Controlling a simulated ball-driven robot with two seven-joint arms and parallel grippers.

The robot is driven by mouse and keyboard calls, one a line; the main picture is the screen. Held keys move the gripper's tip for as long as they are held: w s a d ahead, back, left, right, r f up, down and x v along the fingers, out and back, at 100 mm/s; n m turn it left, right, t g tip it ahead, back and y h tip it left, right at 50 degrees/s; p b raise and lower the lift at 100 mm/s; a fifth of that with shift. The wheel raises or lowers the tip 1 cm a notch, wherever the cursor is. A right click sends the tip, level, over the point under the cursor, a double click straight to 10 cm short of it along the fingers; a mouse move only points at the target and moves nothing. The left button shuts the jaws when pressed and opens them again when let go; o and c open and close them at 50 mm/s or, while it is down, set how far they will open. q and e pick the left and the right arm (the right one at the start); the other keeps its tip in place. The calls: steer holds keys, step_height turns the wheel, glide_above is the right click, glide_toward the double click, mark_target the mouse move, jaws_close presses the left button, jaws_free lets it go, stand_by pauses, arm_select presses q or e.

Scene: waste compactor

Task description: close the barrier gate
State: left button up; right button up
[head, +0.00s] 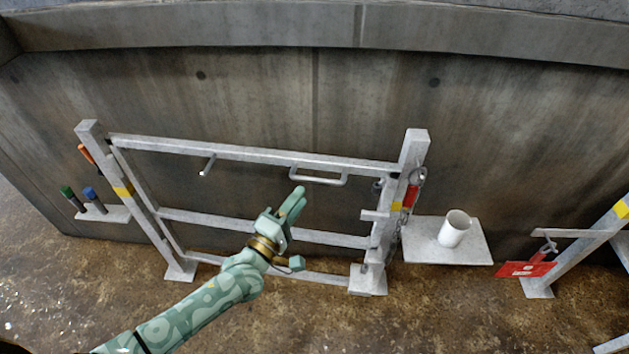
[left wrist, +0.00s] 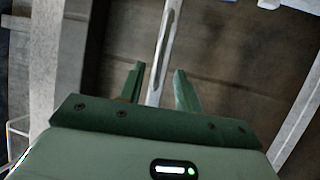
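The barrier gate (head: 255,153) is a grey metal frame with several horizontal rails. It spans between a left post (head: 133,190) and a right post (head: 410,155). Its right end is close to the right post; I cannot tell if it is latched. A U-shaped handle (head: 319,180) hangs by the top rail, and a short peg (head: 208,165) sticks out further left. My left gripper (head: 298,200) is in front of the gate, just below and left of the handle. In the left wrist view, its fingers (left wrist: 160,72) are apart, with a pale metal bar (left wrist: 165,55) seen between them, apparently beyond. My right gripper is not in view.
A shelf (head: 425,251) with a white cup (head: 455,229) stands right of the right post, which carries a red item (head: 411,196) and a chain. A left shelf (head: 108,214) holds markers. A red tag (head: 525,269) hangs at far right. A concrete wall is behind.

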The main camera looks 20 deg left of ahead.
mark_target(314, 178)
arm_select(q)
steer(key=b+x, duration=0.1)
steer(key=x, duration=0.6)
jaws_close()
